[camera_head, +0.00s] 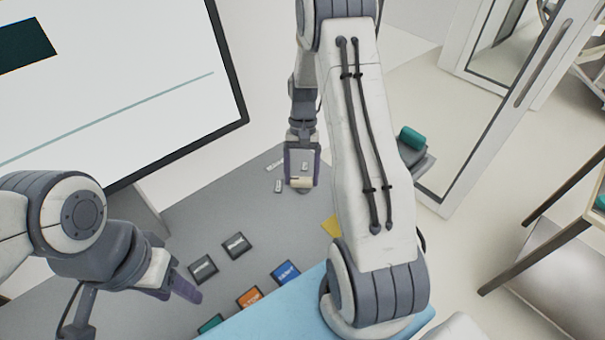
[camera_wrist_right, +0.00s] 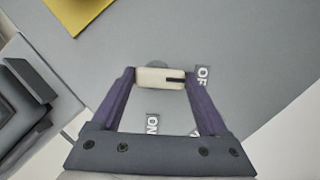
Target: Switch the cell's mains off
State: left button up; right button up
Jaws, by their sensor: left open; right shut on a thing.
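The mains switch is a cream bar-shaped knob (camera_wrist_right: 152,77) on the grey panel, with a dark mark on its right end in the right wrist view. That marked end points at the OFF label (camera_wrist_right: 203,76). The ON label (camera_wrist_right: 152,125) lies below the knob. Another label by the right finger is mostly hidden. My right gripper (camera_wrist_right: 160,80) is shut on the knob, one finger at each end. In the head view my right gripper (camera_head: 301,180) reaches down to the panel. My left gripper (camera_head: 172,291) is open and empty above the panel at lower left.
Two dark plates (camera_head: 203,268), a blue plate (camera_head: 285,272), an orange plate (camera_head: 250,297) and a green plate (camera_head: 210,325) lie on the grey panel (camera_head: 200,220). A yellow patch (camera_head: 330,226) is right of them. A big screen (camera_head: 110,80) stands behind. Glazed doors are at right.

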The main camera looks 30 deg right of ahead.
jog(key=shift+w+r, duration=0.1)
jog(key=o, duration=1.2)
jog(key=shift+o, duration=0.2)
jog(key=b+v, duration=0.2)
jog(key=v, duration=0.8)
jog(key=shift+r+b, duration=0.25)
jog(key=shift+b, duration=0.15)
